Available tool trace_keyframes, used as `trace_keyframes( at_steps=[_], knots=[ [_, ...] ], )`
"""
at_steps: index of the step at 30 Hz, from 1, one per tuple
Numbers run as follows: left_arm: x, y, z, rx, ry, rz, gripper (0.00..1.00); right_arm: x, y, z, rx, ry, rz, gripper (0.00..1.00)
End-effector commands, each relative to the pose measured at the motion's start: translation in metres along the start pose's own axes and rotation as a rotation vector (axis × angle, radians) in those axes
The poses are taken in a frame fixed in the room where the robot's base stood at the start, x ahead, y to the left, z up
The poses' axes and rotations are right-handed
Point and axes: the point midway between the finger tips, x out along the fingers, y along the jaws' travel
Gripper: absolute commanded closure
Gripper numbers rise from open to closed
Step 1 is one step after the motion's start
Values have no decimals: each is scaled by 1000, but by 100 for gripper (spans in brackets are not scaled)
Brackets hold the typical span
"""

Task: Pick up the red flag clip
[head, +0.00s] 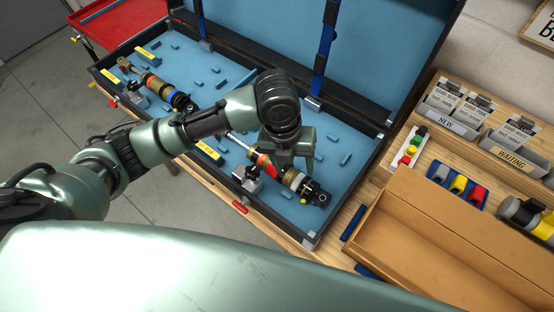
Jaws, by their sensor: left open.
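Which red piece is the red flag clip is not certain. A small red piece (404,160) sits in a white tray (398,167) at the right, by green and yellow ones. A larger red piece (477,194) sits in a blue tray (437,181). Red also shows on the near shock absorber (264,168) in the open case. My left gripper (289,168) points down over this shock, with its jaws open. It partly hides the shock; whether it touches it I cannot tell. It is well left of both trays. My right gripper is not in view.
The open case (372,165) has a blue foam bed holding another shock absorber (158,87). An empty brown box (440,225) stands at the right, near the trays. Card holders labelled NEW (450,123) and WAITING (510,157) stand behind. A yellow-black cylinder (525,217) lies at the far right.

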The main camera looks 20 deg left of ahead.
Motion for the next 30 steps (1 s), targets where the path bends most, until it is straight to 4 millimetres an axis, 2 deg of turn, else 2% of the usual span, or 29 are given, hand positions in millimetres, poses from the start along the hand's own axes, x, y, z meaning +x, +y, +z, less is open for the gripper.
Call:
trace_keyframes(
  at_steps=[1, 4, 10, 20, 24, 30],
  knots=[
    [-9, 11, 14, 106, 2, 46, 42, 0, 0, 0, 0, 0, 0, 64],
    [-21, 27, 28, 284, 33, 105, 42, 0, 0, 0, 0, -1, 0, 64],
    [-33, 45, 40, 452, 76, 156, 42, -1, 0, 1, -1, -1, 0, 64],
    [-1, 50, 40, 466, 84, 158, 42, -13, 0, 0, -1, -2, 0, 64],
    [20, 52, 40, 466, 84, 157, 42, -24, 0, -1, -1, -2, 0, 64],
    [40, 56, 40, 466, 79, 157, 42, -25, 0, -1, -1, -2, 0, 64]
  ],
)
